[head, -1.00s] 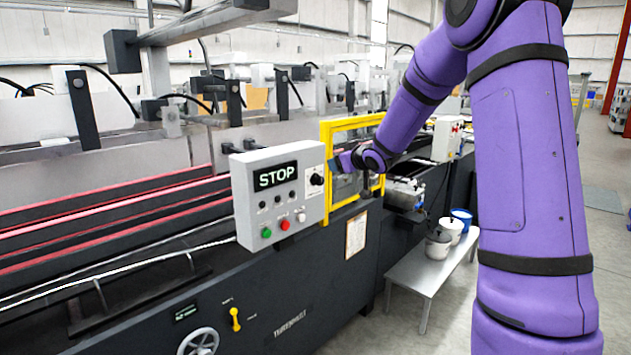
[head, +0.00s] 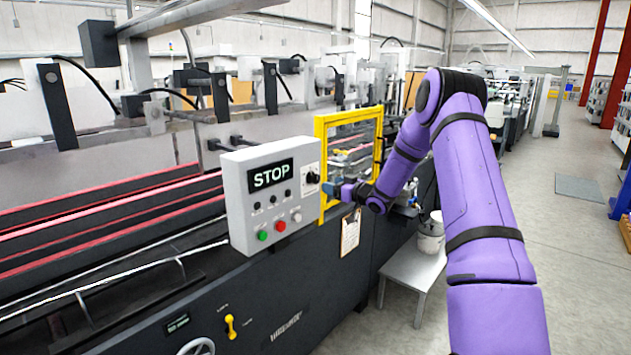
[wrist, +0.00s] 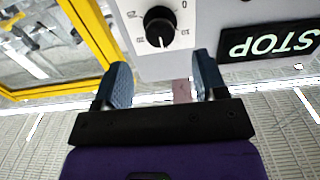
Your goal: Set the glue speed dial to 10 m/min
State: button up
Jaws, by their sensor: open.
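The speed dial is a round black knob (wrist: 159,26) on a white scale plate on the grey control box (head: 240,200). In the head view the knob (head: 312,178) sits at the box's right side, beside the STOP display (head: 271,176). The wrist view is upside down; the knob's pale pointer line points down in that picture, and a "0" shows near it. Most other scale figures are too small to read. My gripper (wrist: 158,85) is open and empty, its two blue-grey fingers apart, just short of the knob and not around it. In the head view it (head: 330,188) is right of the knob.
A yellow-framed guard window (head: 347,120) stands right beside the control box. Green (head: 262,236) and red (head: 280,226) buttons sit below the display. A clipboard (head: 350,232) hangs below the guard. Open floor lies to the right.

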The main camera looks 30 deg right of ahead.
aim_at(318, 180)
jog(key=x, duration=0.8)
jog(key=shift+c, duration=0.4)
jog(key=c, duration=0.8)
jog(key=shift+c, duration=0.2)
jog(key=shift+n, duration=0.3)
jog(key=n, duration=0.5)
jog(key=shift+n, duration=0.3)
jog(key=n, duration=0.5)
jog(key=shift+f+n, duration=0.1)
jog(key=shift+n, duration=0.3)
